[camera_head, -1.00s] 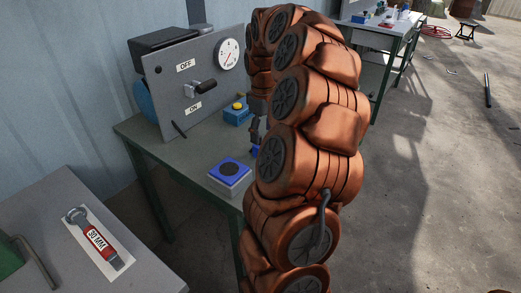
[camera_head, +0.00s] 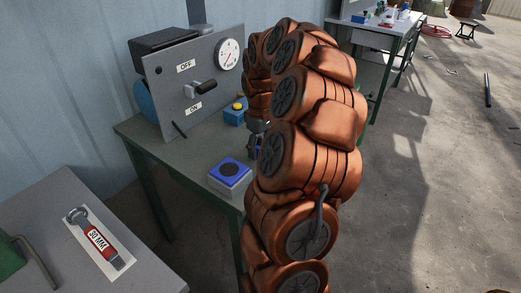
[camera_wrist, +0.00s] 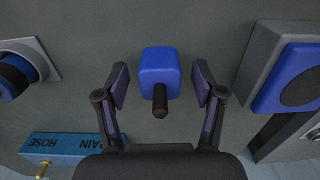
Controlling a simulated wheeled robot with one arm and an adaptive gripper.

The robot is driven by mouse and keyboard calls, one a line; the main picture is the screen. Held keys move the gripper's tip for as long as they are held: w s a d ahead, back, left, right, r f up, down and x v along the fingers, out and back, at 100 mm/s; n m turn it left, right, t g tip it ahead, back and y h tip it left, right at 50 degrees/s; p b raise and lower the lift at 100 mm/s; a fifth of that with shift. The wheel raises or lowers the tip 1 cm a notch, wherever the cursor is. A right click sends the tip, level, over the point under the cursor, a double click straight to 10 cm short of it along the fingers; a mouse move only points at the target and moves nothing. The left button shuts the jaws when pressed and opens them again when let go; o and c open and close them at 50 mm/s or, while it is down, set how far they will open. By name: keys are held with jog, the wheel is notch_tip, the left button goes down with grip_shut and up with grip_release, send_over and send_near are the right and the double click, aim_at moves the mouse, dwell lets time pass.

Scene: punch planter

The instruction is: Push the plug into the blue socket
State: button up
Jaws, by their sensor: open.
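A blue block with a short black pin, which looks like the plug (camera_wrist: 160,75), sits between the fingers of my gripper (camera_wrist: 160,84) in the wrist view. My gripper is open, with a gap on both sides of the block. In the head view my gripper (camera_head: 255,147) is low over the bench, partly hidden behind my arm. A box with a blue top and dark disc (camera_head: 230,172) stands left of it; it shows at right in the wrist view (camera_wrist: 285,75). A round blue fitting on a grey plate (camera_wrist: 14,76) is at the wrist view's left edge. I cannot tell which is the socket.
A blue box with a yellow top (camera_head: 235,115) stands behind my gripper, lettered and cut off in the wrist view (camera_wrist: 70,148). A panel with a gauge and lever (camera_head: 185,85) rises at the back.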

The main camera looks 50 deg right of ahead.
aim_at(259, 145)
jog(key=shift+c, duration=0.4)
jog(key=c, duration=1.1)
notch_tip(259, 145, up, 10)
jog(key=shift+r, duration=0.1)
jog(key=shift+w, duration=0.1)
jog(key=shift+w+a, duration=0.3)
jog(key=shift+m, duration=0.5)
jog(key=w+a+f, duration=0.2)
jog(key=w+a, duration=0.4)
jog(key=a, duration=0.5)
jog(key=w+a+f, duration=0.2)
jog(key=w+a, duration=0.3)
jog(key=a, duration=0.6)
jog(key=w+a+f, duration=0.2)
jog(key=w+a, duration=0.4)
jog(key=a, duration=0.5)
jog(key=shift+w+a, duration=0.15)
jog(key=shift+w, duration=0.2)
